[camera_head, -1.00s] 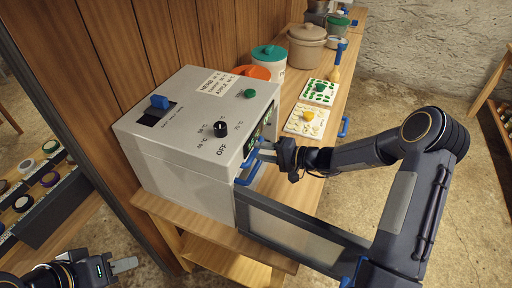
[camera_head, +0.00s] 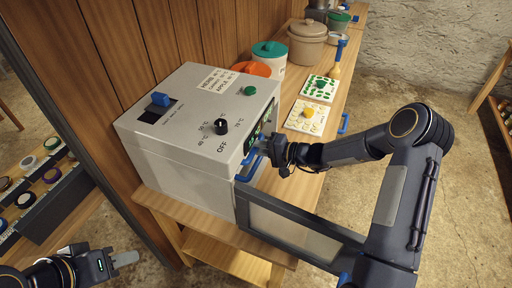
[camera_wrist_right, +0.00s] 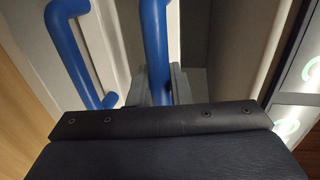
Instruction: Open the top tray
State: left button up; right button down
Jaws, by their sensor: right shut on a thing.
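A grey box-shaped dryer (camera_head: 180,165) stands on the wooden bench, with a black knob on top and its front door (camera_head: 300,232) swung open. Blue tray handles show at its open front. A lower blue handle (camera_head: 247,170) is below my right gripper (camera_head: 265,147), which reaches in from the right. In the right wrist view my fingers close around one blue handle (camera_wrist_right: 155,35), and a second blue handle (camera_wrist_right: 72,45) is free at left. The tray bodies are mostly hidden. My left gripper (camera_head: 125,259) is empty at the lower left, away from the dryer; its finger gap is unclear.
On the bench behind the dryer are an orange lid (camera_head: 251,69), a teal-lidded jar (camera_head: 271,57), a beige pot (camera_head: 307,42) and two small food trays (camera_head: 303,117). The open door stands below my right arm. A dark rack with round lids (camera_head: 45,205) is at left.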

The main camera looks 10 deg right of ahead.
jog(key=f+b+v, duration=0.1)
jog(key=b+v, duration=0.2)
jog(key=v, duration=0.5)
jog(key=f+b+v, duration=0.2)
jog(key=b+v, duration=0.2)
jog(key=v, duration=0.4)
jog(key=f+b+v, duration=0.2)
jog(key=b+v, duration=0.1)
jog(key=v, duration=0.5)
jog(key=shift+v, duration=0.85)
jog(key=c, duration=1.4)
grip_release()
jog(key=b+v, duration=0.1)
jog(key=v, duration=0.7)
jog(key=shift+b, duration=0.3)
